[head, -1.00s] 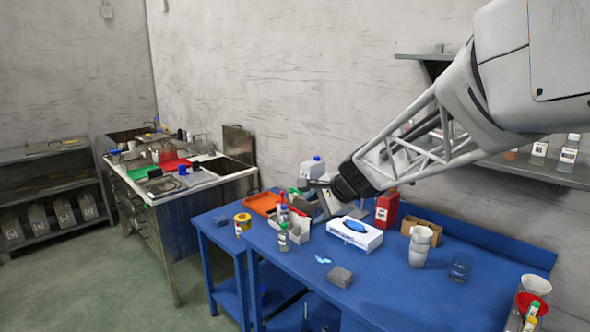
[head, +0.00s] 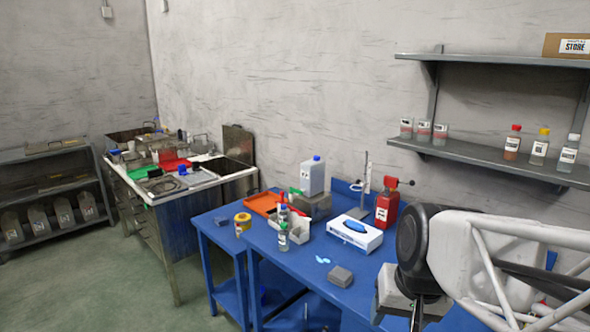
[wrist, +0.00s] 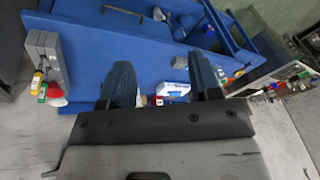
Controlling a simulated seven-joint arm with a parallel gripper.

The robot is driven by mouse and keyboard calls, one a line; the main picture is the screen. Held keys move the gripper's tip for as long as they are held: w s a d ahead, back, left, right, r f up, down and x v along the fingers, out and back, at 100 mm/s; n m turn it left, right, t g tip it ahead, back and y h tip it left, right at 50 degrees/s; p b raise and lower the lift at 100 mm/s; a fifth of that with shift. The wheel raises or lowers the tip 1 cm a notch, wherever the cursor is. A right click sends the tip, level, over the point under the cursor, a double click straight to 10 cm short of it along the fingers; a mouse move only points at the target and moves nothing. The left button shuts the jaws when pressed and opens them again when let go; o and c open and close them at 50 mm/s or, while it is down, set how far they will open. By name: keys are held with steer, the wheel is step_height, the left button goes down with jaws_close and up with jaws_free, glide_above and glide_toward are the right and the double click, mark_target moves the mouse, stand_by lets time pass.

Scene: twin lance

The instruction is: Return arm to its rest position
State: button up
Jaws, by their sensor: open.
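My gripper (wrist: 161,63) shows in the wrist view with its two dark fingers spread apart and nothing between them. The blue table (wrist: 125,30) lies beyond and below the fingers. In the head view my arm is folded in at the lower right, over the right part of the blue table (head: 318,290). My gripper is only partly seen there, below the black wrist joint, and its fingertips are unclear.
My arm hides the table's right end.

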steer(key=shift+n+h, duration=0.7)
steer(key=shift+n, duration=0.1)
steer(key=s, duration=0.1)
steer(key=s+d+f, duration=0.1)
steer(key=s, duration=0.1)
steer(key=s+d, duration=0.1)
steer(key=s, duration=0.1)
steer(key=shift+d+f, duration=0.15)
steer(key=shift+f, duration=0.15)
